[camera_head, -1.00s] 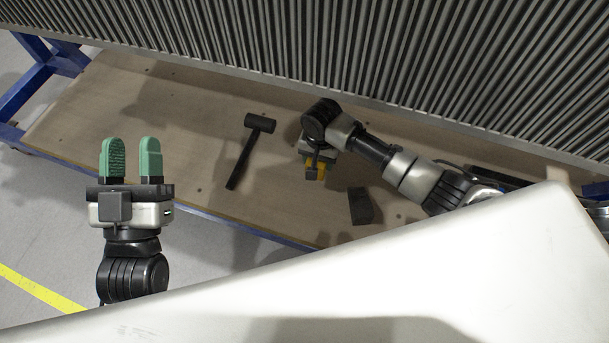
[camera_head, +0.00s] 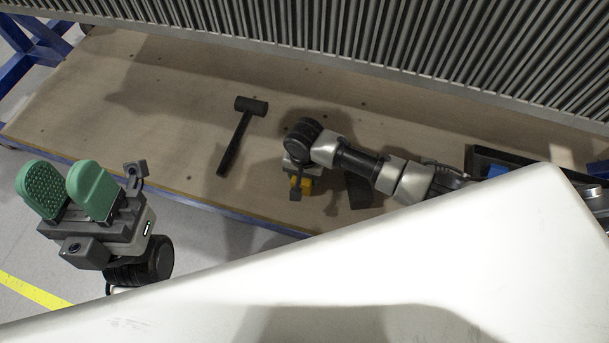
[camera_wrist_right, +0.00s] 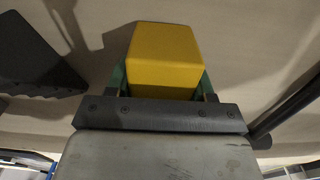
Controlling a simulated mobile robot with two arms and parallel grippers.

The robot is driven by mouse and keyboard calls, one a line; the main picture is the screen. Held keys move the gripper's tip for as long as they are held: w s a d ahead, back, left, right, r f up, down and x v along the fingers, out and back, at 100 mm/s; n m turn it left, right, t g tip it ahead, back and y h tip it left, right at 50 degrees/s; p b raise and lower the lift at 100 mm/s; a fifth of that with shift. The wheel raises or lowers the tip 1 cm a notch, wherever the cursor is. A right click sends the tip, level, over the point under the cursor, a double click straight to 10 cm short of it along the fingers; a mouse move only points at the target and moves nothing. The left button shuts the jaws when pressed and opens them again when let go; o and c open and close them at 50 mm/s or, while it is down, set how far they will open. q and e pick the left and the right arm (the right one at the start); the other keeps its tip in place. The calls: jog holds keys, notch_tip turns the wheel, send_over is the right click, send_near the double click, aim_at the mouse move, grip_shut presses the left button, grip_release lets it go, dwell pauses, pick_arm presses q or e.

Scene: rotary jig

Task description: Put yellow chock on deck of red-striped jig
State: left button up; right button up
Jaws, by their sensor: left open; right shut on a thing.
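The yellow chock (camera_wrist_right: 164,58) fills the middle of the right wrist view, held between green finger pads. My right gripper (camera_wrist_right: 163,82) is shut on it. In the head view the chock (camera_head: 306,185) shows as a small yellow patch under my right wrist, over the wooden board; I cannot tell its height above the board. My left gripper (camera_head: 68,182) is open and empty at the left, beyond the board's front edge, green fingers pointing up-left. No red-striped jig can be made out in either view.
A black mallet (camera_head: 236,142) lies on the wooden board (camera_head: 150,115), left of my right gripper. A dark block (camera_head: 359,191) lies just right of it. A dark frame with a blue part (camera_head: 495,170) is partly hidden at right. A ribbed grey panel (camera_head: 400,40) spans the back.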

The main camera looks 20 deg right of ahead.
dwell(0.3)
jog(key=o, duration=1.1)
jog(key=shift+f, duration=0.1)
